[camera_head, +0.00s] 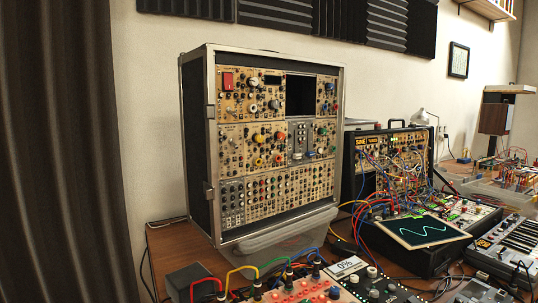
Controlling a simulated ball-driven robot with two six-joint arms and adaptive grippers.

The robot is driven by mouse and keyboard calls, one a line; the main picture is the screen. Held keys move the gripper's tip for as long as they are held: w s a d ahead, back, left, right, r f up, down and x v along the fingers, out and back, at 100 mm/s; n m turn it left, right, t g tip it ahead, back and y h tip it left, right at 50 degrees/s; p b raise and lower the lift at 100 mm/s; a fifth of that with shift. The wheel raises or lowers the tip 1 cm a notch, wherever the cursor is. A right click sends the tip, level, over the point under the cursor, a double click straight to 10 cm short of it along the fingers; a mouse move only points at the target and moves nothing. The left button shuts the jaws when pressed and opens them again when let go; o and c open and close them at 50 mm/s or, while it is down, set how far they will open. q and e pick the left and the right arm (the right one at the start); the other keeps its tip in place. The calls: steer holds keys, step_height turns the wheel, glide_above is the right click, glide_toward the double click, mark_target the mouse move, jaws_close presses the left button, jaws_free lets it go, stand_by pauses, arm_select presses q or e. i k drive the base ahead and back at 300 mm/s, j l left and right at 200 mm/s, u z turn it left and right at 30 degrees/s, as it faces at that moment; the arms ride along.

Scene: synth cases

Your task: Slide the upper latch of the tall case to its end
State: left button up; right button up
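A similar lower piece (208,190) sits further down the same edge. They are too small to tell their slide position. Neither of my grippers is in view.
A smaller synth case (384,140) with many patch cables stands to the right. A tilted screen (423,230) shows a wave. A panel (300,292) with coloured cables lies in front, and a keyboard (520,238) is at the right. A dark curtain (60,150) hangs at the left.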

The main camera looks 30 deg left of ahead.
mark_target(210, 110)
steer(key=u, duration=1.4)
